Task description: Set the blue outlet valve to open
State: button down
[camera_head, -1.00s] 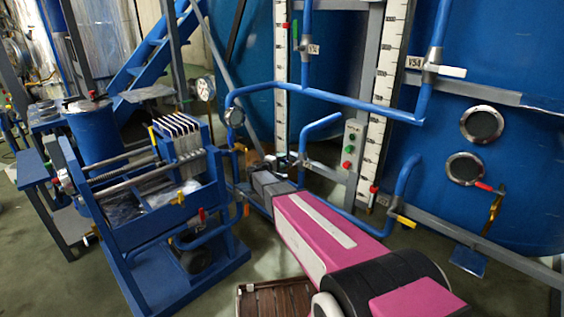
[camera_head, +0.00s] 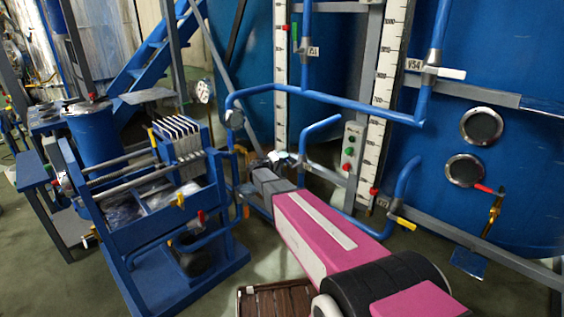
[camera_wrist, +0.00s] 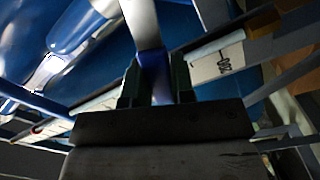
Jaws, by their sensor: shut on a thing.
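In the wrist view, the two dark fingers of my gripper (camera_wrist: 157,82) are closed on a flat blue handle (camera_wrist: 152,62), which looks like that of the blue outlet valve. The handle runs up from between the fingers toward a pale metal part. In the head view, my pink arm reaches down to the pipework between the blue press and the tank, and my gripper (camera_head: 282,159) is small there. The valve is mostly hidden there by my wrist, so its setting is hard to tell.
A white tag (camera_wrist: 216,60) with upside-down characters is right of the fingers. A blue filter press (camera_head: 150,205) stands to the left. A button box (camera_head: 350,146), white scales and blue pipes stand close right of the wrist. A brown slatted crate (camera_head: 277,300) is below the arm.

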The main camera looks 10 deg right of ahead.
aim_at(289, 163)
jog(key=m, duration=0.1)
jog(key=r+m, duration=0.1)
jog(key=s, duration=0.1)
jog(key=shift+d+r+m, duration=0.3)
jog(key=shift+r+m, duration=0.1)
jog(key=m, duration=0.1)
jog(key=s+d+r+m, duration=0.1)
jog(key=m, duration=0.1)
jog(key=shift+s+r+m, duration=0.15)
jog(key=shift+r+m, duration=0.1)
jog(key=shift+m, duration=0.05)
jog(key=m, duration=0.1)
jog(key=s+d+r+m, duration=0.1)
jog(key=m, duration=0.1)
jog(key=shift+s, duration=0.3)
jog(key=shift+s+d+r+m, duration=0.1)
jog(key=shift+s+d+m, duration=0.25)
jog(key=shift+m, duration=0.5)
jog(key=shift+s+d+m, duration=0.25)
jog(key=shift+s+m, duration=0.1)
jog(key=shift+m, duration=0.5)
jog(key=c, duration=1)
grip_release()
jog(key=shift+o, duration=0.2)
jog(key=v, duration=1)
jog(key=shift+s+a, duration=0.25)
jog(key=shift+a, duration=0.05)
